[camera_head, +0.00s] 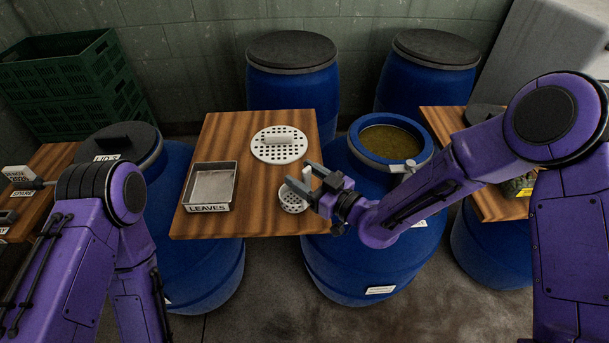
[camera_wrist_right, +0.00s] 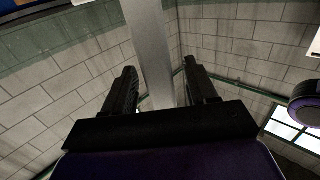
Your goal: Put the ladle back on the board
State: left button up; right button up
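The wooden board (camera_head: 245,140) lies across the middle between two blue barrels. The ladle (camera_head: 293,201), a small white perforated cup with a pale upright handle, shows over the board's right front part; I cannot tell whether its base touches the wood. My right gripper (camera_head: 306,178) is open, its fingers on either side of the handle. The right wrist view shows the open fingers (camera_wrist_right: 163,90) with a grey strip between them and gaps on both sides; I cannot tell whether it is the handle.
A metal tray marked LEAVES (camera_head: 210,185) sits on the board's left side, and a round perforated white disc (camera_head: 279,145) lies at its back right. An open barrel of brownish liquid (camera_head: 390,142) stands right of the board. More blue barrels stand behind.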

jog(key=shift+r+p, duration=0.3)
jog(key=b+v, duration=0.3)
jog(key=v, duration=0.9)
jog(key=s+d+f+m+g+h, duration=0.1)
jog(key=s+d+f+m+h, duration=0.2)
jog(key=f, duration=0.6)
jog(key=s+d+f+m+g+h, duration=0.15)
jog(key=d+f+m+h, duration=0.3)
jog(key=f, duration=0.45)
jog(key=s+d+f+m+g+h, duration=0.3)
jog(key=s+d+f+m+h, duration=0.1)
jog(key=s, duration=0.5)
jog(key=s+d+f+m+g+h, duration=0.4)
jog(key=s+d+f, duration=0.3)
jog(key=s+f, duration=0.1)
jog(key=shift+s+d+f, duration=0.15)
jog(key=shift+s+f, duration=0.25)
jog(key=shift+s, duration=0.5)
